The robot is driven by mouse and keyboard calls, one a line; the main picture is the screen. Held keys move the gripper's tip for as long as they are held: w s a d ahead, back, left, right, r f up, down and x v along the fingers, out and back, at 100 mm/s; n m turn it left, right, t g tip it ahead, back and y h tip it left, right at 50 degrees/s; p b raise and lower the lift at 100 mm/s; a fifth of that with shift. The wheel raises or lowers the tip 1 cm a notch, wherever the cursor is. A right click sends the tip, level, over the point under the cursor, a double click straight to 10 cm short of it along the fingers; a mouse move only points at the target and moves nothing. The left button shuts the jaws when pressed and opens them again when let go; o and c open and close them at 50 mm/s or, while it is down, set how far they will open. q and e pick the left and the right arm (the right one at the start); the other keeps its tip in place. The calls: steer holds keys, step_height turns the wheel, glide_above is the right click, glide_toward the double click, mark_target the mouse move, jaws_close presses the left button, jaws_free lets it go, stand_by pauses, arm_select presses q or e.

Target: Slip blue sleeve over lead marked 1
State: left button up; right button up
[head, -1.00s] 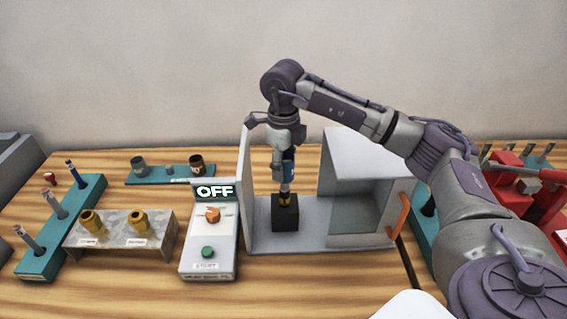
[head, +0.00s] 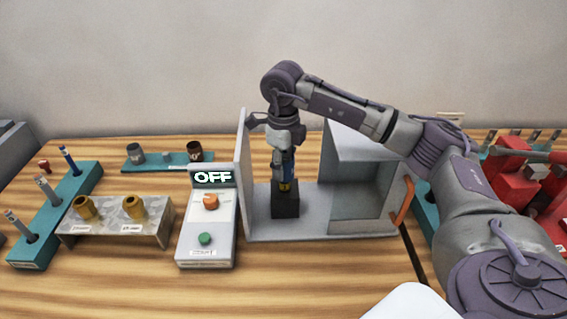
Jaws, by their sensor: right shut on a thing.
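The sleeve is upright and partly hidden by the fingers. Straight below it, a brass collar (head: 284,187) sits on a black block (head: 285,204). The sleeve's lower end is at or just above the collar, apparently around the thin grey lead there. The lead is now hidden, and I cannot read a number on it. My left gripper is not in view.
The grey box (head: 346,228) has side walls and an orange handle (head: 402,200). Left of it stand a control box (head: 207,238) reading OFF, a metal stand (head: 113,240) with two brass bushings, and a teal rack (head: 33,250) with several pins. Red parts (head: 515,185) stand at right.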

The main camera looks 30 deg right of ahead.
steer(key=o, duration=0.9)
step_height(320, 180, up, 12)
steer(key=shift+r, duration=0.1)
steer(key=shift+a, duration=0.1)
stand_by(0.6)
